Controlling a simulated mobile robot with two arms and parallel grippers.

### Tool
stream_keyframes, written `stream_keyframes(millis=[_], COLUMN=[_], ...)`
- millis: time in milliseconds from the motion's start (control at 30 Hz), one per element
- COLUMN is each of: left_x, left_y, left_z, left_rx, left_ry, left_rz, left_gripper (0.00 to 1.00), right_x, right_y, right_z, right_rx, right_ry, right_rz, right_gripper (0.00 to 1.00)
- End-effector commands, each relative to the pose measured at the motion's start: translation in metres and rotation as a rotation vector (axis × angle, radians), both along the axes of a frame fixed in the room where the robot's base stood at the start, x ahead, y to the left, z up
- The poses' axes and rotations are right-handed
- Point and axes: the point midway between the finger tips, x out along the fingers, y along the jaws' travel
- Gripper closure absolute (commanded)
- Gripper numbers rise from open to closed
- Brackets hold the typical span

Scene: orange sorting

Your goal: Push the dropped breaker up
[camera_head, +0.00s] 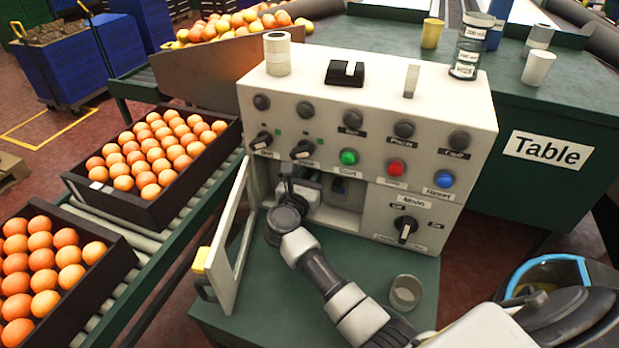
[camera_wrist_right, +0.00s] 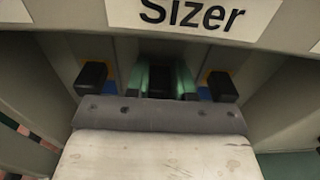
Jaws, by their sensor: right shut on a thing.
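The cream control box (camera_head: 470,115) stands on a green table, with its low front door (camera_head: 231,245) swung open to the left. My right gripper (camera_head: 290,178) reaches into the open compartment, mostly hidden by its wrist. In the right wrist view, the gripper's green-padded fingers (camera_wrist_right: 161,82) are closed around a dark middle breaker lever (camera_wrist_right: 160,86), under the "Sizer" label (camera_wrist_right: 195,15). One black breaker lever (camera_wrist_right: 91,78) stands left of the fingers and another (camera_wrist_right: 223,87) right of them. Whether the middle lever is up or down is hidden. My left gripper is out of view.
A grey cup (camera_head: 406,292) stands on the table right of my forearm. Above the compartment are knobs and green, red and blue buttons (camera_head: 444,179). Orange crates (camera_head: 150,208) sit on the roller conveyor at left. Compartment walls lie close on both sides.

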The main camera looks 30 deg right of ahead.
Motion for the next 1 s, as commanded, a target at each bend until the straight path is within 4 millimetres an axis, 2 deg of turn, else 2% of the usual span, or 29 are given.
stream_keyframes(millis=[33,67,200,567,1000], left_x=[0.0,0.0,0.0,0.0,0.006], left_y=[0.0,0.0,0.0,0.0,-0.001], left_z=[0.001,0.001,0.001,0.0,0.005], left_rx=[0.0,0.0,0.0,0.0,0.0], left_ry=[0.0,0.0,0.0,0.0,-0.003], left_rz=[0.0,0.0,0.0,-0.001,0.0], left_gripper=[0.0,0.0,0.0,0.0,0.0], right_x=[0.001,0.001,0.001,-0.003,-0.056], right_y=[0.0,0.0,0.0,0.004,0.064], right_z=[0.005,0.005,0.005,0.002,0.002], right_rx=[-0.005,-0.005,-0.005,-0.003,0.0], right_ry=[-0.009,-0.009,-0.008,-0.005,-0.004], right_rz=[0.0,0.0,0.0,0.001,0.001], right_gripper=[1.0,0.72,0.51,0.51,0.51])
